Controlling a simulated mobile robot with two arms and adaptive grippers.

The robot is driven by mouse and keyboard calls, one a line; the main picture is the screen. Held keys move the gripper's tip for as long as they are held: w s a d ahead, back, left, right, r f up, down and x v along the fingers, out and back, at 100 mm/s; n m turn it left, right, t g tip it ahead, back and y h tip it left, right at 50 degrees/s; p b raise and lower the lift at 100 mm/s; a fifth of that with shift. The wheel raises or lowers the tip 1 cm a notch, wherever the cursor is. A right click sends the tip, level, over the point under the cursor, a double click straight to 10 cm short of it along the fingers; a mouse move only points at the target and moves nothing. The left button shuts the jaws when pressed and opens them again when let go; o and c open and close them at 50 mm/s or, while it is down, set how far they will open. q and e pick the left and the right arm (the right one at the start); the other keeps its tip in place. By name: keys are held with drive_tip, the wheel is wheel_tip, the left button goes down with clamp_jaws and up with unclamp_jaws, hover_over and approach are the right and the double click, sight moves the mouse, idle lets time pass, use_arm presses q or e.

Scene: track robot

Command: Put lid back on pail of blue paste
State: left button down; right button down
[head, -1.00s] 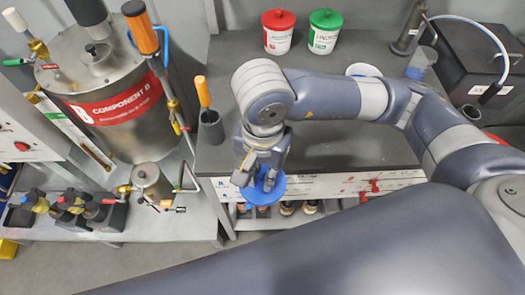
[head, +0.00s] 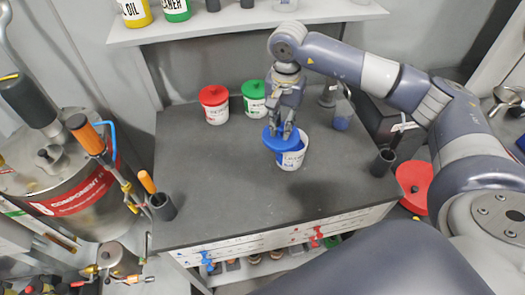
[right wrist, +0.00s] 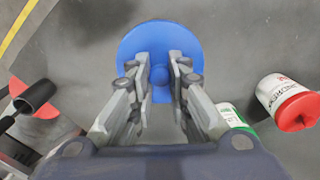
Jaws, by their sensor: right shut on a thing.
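My right gripper (head: 284,132) is shut on the blue round lid (head: 271,143), gripping its knob. In the right wrist view the lid (right wrist: 160,32) shows from above, with its knob between the fingertips (right wrist: 160,76). The white pail (head: 292,160) with a blue label stands upright on the dark bench. The lid overlaps the left part of the pail's top, and the right rim shows beyond it. I cannot tell whether lid and pail touch. The pail is not visible in the right wrist view. My left gripper is not in view.
A red-lidded pail (head: 215,108) and a green-lidded pail (head: 254,104) stand behind to the left. A dark holder (head: 163,208) stands front left. The front bench top (head: 235,195) is clear.

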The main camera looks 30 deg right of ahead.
sight(293, 129)
drive_tip(key=d, duration=0.1)
drive_tip(key=d+r, duration=0.1)
drive_tip(key=w+d, duration=0.1)
drive_tip(key=d, duration=0.1)
drive_tip(key=shift+r+p, duration=0.25)
drive_tip(key=shift+p, duration=0.05)
drive_tip(key=shift+w+d+f+b, duration=0.1)
drive_tip(key=shift+d+f+b, duration=0.25)
drive_tip(key=shift+f, duration=0.3)
wheel_tip(293, 129, down, 3)
drive_tip(key=shift+f+b, duration=0.2)
drive_tip(key=shift+b, duration=0.75)
drive_tip(key=shift+f+b, duration=0.65)
drive_tip(key=shift+f, duration=0.1)
drive_tip(key=shift+b, duration=0.4)
drive_tip(key=shift+f+b, duration=0.15)
drive_tip(key=shift+b, duration=0.35)
